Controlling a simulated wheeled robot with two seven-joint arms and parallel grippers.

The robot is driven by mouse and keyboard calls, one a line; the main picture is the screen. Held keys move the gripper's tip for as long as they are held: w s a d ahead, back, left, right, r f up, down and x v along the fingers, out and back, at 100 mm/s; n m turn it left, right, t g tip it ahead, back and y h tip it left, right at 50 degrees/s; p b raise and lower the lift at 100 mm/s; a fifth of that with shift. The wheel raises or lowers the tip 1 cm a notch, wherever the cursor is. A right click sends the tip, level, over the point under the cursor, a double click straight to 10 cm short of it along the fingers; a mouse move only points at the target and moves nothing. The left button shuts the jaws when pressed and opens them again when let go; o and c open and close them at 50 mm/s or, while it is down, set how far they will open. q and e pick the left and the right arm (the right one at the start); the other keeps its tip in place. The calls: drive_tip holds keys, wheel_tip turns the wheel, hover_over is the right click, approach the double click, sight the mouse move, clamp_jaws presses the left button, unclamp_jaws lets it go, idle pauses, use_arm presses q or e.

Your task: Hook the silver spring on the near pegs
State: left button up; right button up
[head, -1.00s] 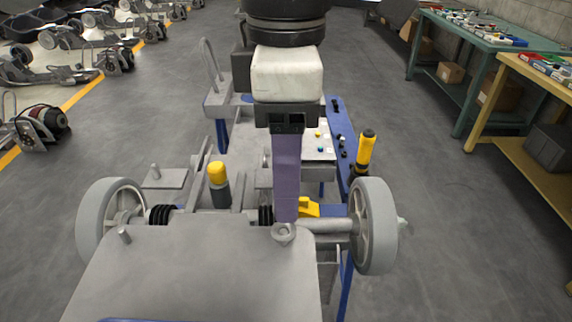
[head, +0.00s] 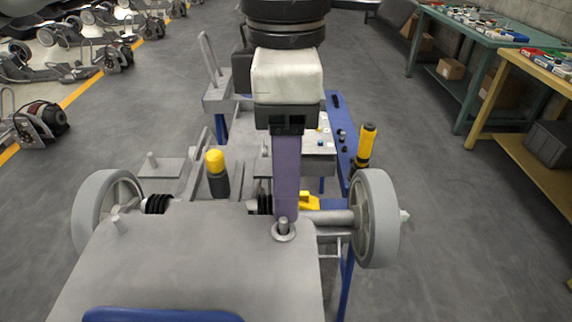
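A grey near plate (head: 190,260) carries two pegs. The near-left peg (head: 119,229) looks bare. The near-right peg (head: 284,226) stands upright with a silver ring (head: 284,237) around its base. I cannot tell whether this ring is part of the silver spring; no coils are clearly visible. One gripper (head: 285,212), which I take to be my right, points straight down. Its purple finger ends just behind the near-right peg. Only one finger face shows, so its opening and anything held are hidden. My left gripper is not in view.
Grey wheels stand at left (head: 105,212) and right (head: 375,218). A yellow-topped post (head: 217,173) rises behind the plate. A yellow-and-black tool (head: 366,146) stands at right. Benches line the right wall. Open floor lies on both sides.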

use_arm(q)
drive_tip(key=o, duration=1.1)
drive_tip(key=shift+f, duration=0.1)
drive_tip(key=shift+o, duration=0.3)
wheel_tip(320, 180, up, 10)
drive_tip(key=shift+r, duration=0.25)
